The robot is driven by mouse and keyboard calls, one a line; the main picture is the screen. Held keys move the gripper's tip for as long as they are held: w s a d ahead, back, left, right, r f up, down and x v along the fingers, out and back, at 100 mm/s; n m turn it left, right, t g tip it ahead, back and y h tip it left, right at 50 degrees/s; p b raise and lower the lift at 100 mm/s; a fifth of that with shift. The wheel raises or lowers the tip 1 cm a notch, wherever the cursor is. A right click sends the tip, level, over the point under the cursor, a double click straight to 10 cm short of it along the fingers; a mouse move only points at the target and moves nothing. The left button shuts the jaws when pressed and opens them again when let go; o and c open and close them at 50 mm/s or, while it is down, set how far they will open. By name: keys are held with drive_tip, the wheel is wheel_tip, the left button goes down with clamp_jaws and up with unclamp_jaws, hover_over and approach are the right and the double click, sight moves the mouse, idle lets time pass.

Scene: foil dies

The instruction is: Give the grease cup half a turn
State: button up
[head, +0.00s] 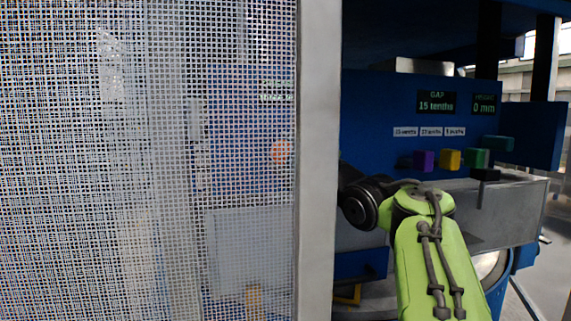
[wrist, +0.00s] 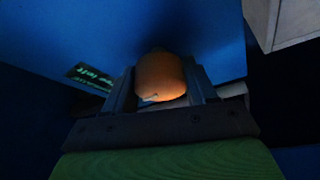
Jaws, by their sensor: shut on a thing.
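The grease cup (wrist: 160,78), a rounded orange knob with a small pale mark low on its face, is in the middle of the wrist view, against a blue panel. My gripper (wrist: 161,72) is shut on it, with one dark finger on each side. The cup's far end is in shadow. In the head view my green arm reaches in from the lower right, and my gripper is hidden behind the grey post and mesh.
A wire mesh guard (head: 150,160) and its grey post (head: 317,160) cover the left of the head view. A blue machine has a gap display (head: 436,103) and purple (head: 424,160), yellow (head: 450,159) and green blocks. In the wrist view a green-lettered label (wrist: 92,75) is left of the cup.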

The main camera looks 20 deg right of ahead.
drive_tip(key=shift+f+m, duration=0.2)
drive_tip(key=shift+m, duration=0.2)
drive_tip(key=o, duration=1)
drive_tip(key=shift+r, duration=0.1)
drive_tip(key=b+v, duration=0.4)
drive_tip(key=v, duration=1.1)
drive_tip(key=shift+s+f, duration=0.25)
drive_tip(key=shift+s, duration=0.05)
